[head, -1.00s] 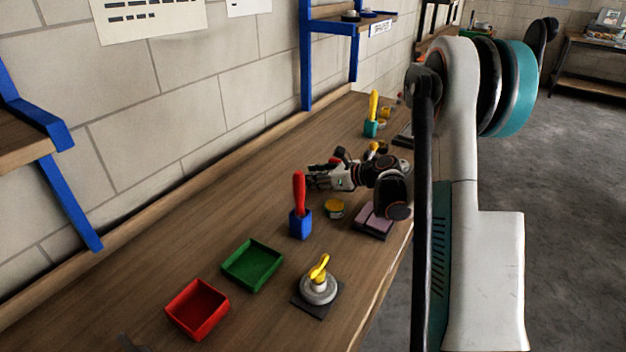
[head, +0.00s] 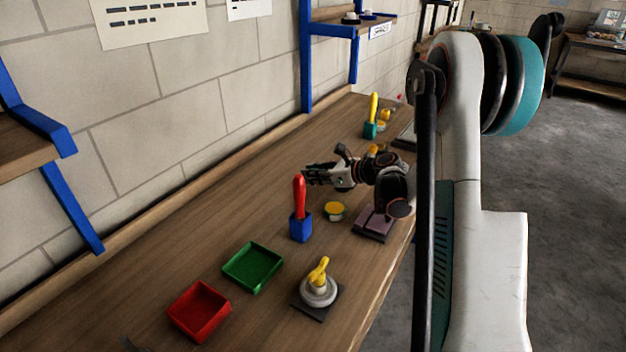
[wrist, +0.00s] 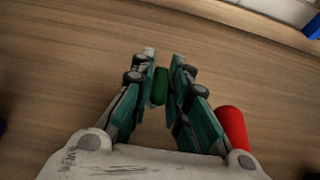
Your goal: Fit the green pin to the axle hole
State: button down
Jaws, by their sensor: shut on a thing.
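My gripper (head: 308,176) is over the bench beyond the red-handled tool in the head view. In the wrist view, its two fingers (wrist: 163,62) are closed around a small dark green pin (wrist: 160,86), held between the fingertips with bare wood behind it. The pin cannot be made out in the head view. A grey round part with a yellow top (head: 318,290) sits on a dark plate near the front. A pinkish block (head: 375,220) on a dark base lies near the bench edge. I cannot make out the axle hole on either one.
A red handle (head: 299,190) stands upright in a blue block (head: 300,227), close to my gripper; it also shows in the wrist view (wrist: 232,128). A yellow-topped round piece (head: 334,211), a green tray (head: 252,267) and a red tray (head: 198,311) are nearby.

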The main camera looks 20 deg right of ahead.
jog(key=shift+r+p, duration=1.35)
jog(key=shift+r, duration=1.25)
